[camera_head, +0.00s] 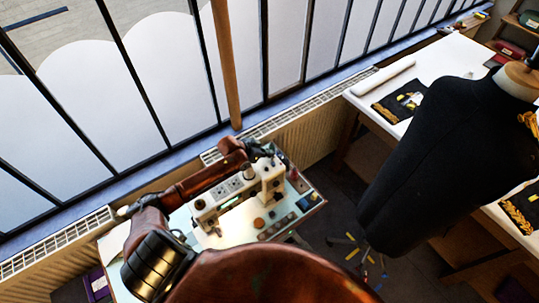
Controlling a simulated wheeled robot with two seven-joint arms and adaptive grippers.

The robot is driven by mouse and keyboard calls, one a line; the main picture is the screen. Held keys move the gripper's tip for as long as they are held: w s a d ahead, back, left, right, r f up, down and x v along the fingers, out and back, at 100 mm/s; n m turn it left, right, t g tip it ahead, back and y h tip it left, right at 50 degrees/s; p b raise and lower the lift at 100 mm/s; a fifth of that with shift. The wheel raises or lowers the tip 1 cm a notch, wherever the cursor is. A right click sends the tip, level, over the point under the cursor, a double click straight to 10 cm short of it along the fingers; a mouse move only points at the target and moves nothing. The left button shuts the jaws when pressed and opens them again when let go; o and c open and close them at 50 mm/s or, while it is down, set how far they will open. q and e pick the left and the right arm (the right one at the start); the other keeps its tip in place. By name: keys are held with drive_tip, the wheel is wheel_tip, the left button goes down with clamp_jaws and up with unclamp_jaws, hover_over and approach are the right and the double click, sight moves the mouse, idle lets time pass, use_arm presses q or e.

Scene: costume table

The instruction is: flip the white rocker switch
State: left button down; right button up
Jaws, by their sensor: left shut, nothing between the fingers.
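I cannot make out a white rocker switch at this size. A cream-white sewing machine (240,192) stands on a pale table (236,235) below the windows. My left arm comes in from the left and reaches along behind the machine. My left gripper (268,152) is at the far end of it, small and dark, just behind the machine's right end. It is shut and holds nothing. I cannot tell whether it touches the machine. My right gripper is not in view.
Small round and boxy items (270,222) lie on the table in front of the machine. A black dress form (430,160) stands to the right, before a long white worktable (440,65). A radiator (300,105) runs under the windows. Coloured pieces (352,240) lie on the dark floor.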

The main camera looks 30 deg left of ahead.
use_arm(q)
drive_tip(key=shift+a+r, duration=0.25)
drive_tip(key=shift+a, duration=0.15)
drive_tip(key=shift+f, duration=0.1)
drive_tip(key=shift+r+p, duration=0.6)
drive_tip(key=r+p, duration=0.3)
drive_tip(key=shift+d+r, duration=0.3)
drive_tip(key=shift+s+a+r+b, duration=0.15)
drive_tip(key=shift+s+b, duration=0.1)
drive_tip(key=shift+s, duration=0.15)
drive_tip(key=shift+s+a+r+b, duration=0.1)
drive_tip(key=shift+s+b, duration=0.15)
drive_tip(key=shift+s, duration=0.1)
drive_tip(key=d+b+v, duration=0.1)
drive_tip(key=v, duration=0.7)
drive_tip(key=shift+s+b, duration=0.2)
drive_tip(key=shift+b, duration=0.2)
drive_tip(key=shift+w+f, duration=0.1)
